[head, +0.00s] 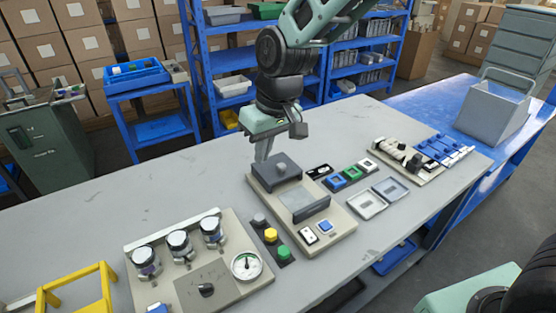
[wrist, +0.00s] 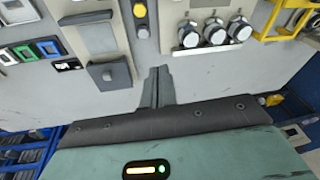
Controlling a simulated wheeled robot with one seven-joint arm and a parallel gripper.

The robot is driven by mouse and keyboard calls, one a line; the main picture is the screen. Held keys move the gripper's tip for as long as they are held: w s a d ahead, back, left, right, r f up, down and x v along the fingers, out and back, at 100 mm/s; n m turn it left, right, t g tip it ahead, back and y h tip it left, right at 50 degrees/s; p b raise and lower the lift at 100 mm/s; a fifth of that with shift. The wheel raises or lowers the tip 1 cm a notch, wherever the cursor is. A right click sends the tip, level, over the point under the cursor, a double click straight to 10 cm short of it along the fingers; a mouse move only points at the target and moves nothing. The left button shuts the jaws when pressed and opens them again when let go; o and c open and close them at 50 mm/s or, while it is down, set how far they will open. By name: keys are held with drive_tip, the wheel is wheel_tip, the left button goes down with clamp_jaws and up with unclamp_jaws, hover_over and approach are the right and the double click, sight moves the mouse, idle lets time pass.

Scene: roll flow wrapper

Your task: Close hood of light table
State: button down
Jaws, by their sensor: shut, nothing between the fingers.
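The light table (head: 338,238) is a beige unit in the middle of the bench. A dark grey hood (head: 271,181) with a round knob stands at its far end, and a pale grey panel lies in front of it, uncovered. In the wrist view the hood (wrist: 119,72) is left of my fingers. My gripper (head: 262,157) is shut and empty, pointing down at the far side of the hood. In the wrist view the fingers (wrist: 157,80) are together, apart from the hood. Whether they touch the bench is unclear.
Left of the light table are yellow and green buttons (head: 271,236) and a gauge panel (head: 205,280). On its right are coloured blocks (head: 335,182), shallow trays (head: 367,205) and a parts board (head: 402,157). A yellow frame (head: 75,290) stands front left. The back left bench is clear.

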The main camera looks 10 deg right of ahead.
drive_tip(key=w+d+f+m+t, duration=0.1)
drive_tip(key=w+d+f, duration=0.1)
drive_tip(key=w, duration=0.4)
drive_tip(key=w+d+f, duration=0.1)
drive_tip(key=w+f, duration=0.2)
drive_tip(key=w, duration=0.3)
drive_tip(key=t+h, duration=0.1)
hover_over(274, 164)
drive_tip(key=s, duration=0.1)
wheel_tip(274, 164, down, 6)
drive_tip(key=shift+m, duration=0.4)
drive_tip(key=p+x, duration=0.1)
drive_tip(key=x, duration=0.3)
drive_tip(key=p+x, duration=0.2)
drive_tip(key=x, duration=0.2)
drive_tip(key=shift+d+f, duration=0.2)
drive_tip(key=shift+f, duration=0.2)
drive_tip(key=s, duration=0.1)
drive_tip(key=s+d+p, duration=0.1)
drive_tip(key=shift+s+r, duration=0.1)
drive_tip(key=shift+s, duration=0.3)
drive_tip(key=shift+s+p, duration=0.45)
drive_tip(key=shift+s, duration=0.05)
drive_tip(key=shift+d, duration=0.1)
